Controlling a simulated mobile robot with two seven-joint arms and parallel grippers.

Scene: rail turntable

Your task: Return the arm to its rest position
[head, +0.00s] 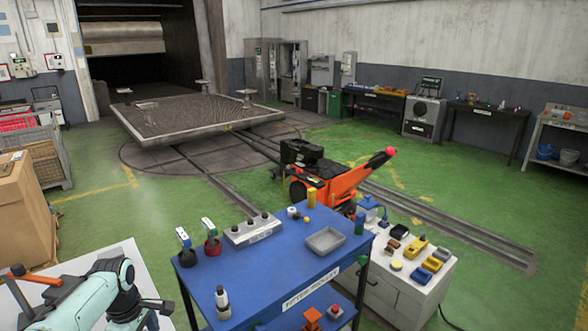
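A teal and white jointed arm (98,291) comes in at the lower left corner, in front of a pale flat surface. It looks like my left arm. It bends downward at a rounded joint. I cannot make out two fingertips there, so I cannot tell whether the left gripper is open or shut. My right arm and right gripper are not in view.
A blue table (262,272) with a grey tray (326,241) and small items stands to the right of the arm. A white cabinet (395,290) adjoins it. An orange machine (345,186) stands behind. A cardboard box (22,215) is at left. Green floor (140,222) lies open between.

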